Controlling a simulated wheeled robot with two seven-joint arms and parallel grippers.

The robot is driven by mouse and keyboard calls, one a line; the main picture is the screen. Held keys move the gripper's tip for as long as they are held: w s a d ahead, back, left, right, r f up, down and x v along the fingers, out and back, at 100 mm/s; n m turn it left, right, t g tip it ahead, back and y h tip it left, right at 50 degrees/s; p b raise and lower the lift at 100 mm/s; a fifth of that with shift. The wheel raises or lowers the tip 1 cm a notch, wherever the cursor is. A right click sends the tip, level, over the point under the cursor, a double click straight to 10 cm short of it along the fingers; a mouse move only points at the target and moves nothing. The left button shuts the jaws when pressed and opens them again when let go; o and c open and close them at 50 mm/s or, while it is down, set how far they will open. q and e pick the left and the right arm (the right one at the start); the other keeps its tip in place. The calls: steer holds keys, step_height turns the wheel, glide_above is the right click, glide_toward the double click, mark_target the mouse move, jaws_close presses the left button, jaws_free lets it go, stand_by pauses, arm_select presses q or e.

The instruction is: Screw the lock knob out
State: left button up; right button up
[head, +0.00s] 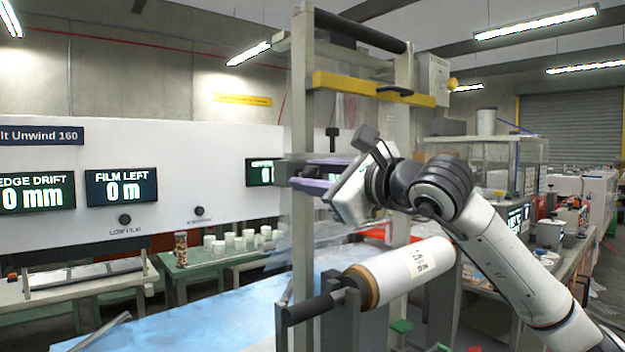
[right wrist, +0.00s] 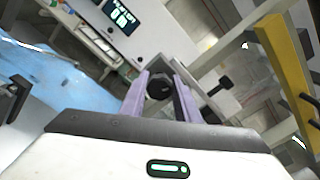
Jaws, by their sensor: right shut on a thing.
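The lock knob (right wrist: 160,86) is a dark round knob between the two purple fingers of my right gripper, seen in the right wrist view. My right gripper (head: 300,174) is shut on it beside the upright post of the frame. In the head view the knob is hidden by the fingers and the post. A second black T-shaped knob (head: 332,134) stands just above the fingers, and it also shows in the right wrist view (right wrist: 226,83). My left gripper is not in view.
A white film roll (head: 405,272) sits on a spindle with a black end below my right arm. A yellow crossbar (head: 345,85) spans the frame above the gripper. A blue film sheet (head: 215,315) lies at lower left. Green tables with small white cups (head: 240,243) stand behind.

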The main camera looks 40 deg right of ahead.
steer(key=n, duration=0.2)
steer(key=shift+n, duration=1.5)
steer(key=o, duration=1.1)
steer(key=shift+c, duration=0.2)
